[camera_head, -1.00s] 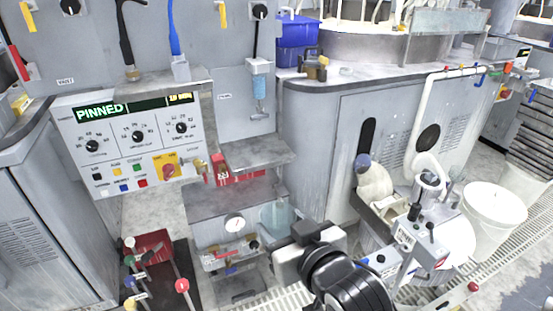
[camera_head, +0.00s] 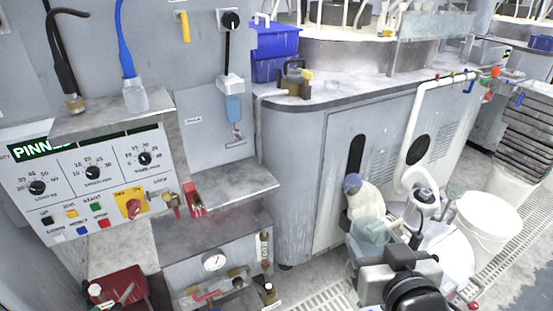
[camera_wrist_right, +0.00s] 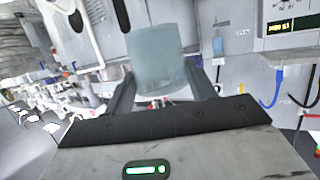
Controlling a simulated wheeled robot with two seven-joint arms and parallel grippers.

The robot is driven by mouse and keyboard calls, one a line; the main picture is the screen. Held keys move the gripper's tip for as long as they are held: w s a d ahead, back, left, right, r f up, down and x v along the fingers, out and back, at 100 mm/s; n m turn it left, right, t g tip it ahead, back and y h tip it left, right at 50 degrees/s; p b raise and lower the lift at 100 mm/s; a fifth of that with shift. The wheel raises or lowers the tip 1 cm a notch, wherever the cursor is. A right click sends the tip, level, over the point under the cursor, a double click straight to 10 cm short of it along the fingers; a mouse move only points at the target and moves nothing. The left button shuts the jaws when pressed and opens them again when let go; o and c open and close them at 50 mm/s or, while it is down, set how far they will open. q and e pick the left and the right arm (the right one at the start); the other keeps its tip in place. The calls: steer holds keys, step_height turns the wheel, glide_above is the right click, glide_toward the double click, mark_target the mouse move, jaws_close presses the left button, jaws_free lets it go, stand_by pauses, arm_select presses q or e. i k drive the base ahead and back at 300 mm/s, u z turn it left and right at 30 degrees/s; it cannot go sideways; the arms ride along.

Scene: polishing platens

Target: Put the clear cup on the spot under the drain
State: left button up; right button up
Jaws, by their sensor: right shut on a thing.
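The clear cup (camera_head: 371,230), a pale bluish see-through cup, is held up in front of the grey cabinet, right of centre. My right gripper (camera_head: 374,248) is shut on it. In the right wrist view the cup (camera_wrist_right: 160,58) sits between the two dark fingers and looks slightly tilted in the picture. On the wall at the left, a blue filter bowl (camera_head: 235,108) with a small outlet below it hangs above a grey shelf (camera_head: 235,185). I cannot tell for certain that this outlet is the drain. My left gripper is not in view.
The control panel (camera_head: 95,180) stands left of the shelf. A gauge (camera_head: 214,262) and valves are below it. A white bucket (camera_head: 487,222) stands at the right. A white pipe (camera_head: 415,125) runs down the cabinet. The shelf top looks clear.

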mark_target(240, 171)
steer(key=u, duration=0.25)
steer(key=i, duration=1)
steer(key=u, duration=0.65)
